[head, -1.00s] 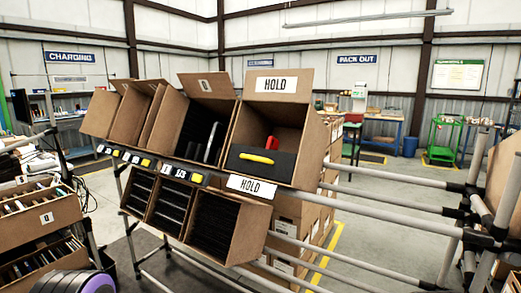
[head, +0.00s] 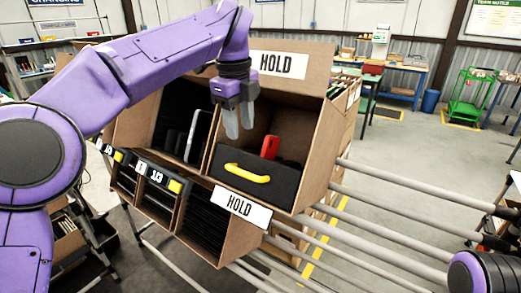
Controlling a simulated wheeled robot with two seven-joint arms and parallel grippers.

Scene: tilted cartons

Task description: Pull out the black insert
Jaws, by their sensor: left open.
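The black insert (head: 271,191) is a dark panel with a yellow handle (head: 247,172) across its front. It stands at the open front of the tilted HOLD carton (head: 318,150). A red item (head: 270,147) sticks up behind it. My left gripper (head: 239,130) points down at the carton's opening, above and slightly left of the handle as seen. Its grey fingers are apart and empty, and they do not touch the handle. The lower back of the insert is hidden inside the carton. My right gripper is out of view; only a purple part of that arm shows at bottom right.
Left of the HOLD carton, a carton (head: 180,135) holds dark upright items. A HOLD label (head: 241,206) sits below the insert. Smaller cartons with dark contents (head: 205,228) hang underneath. Grey rails (head: 420,190) run right. A green cart (head: 470,95) stands far back.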

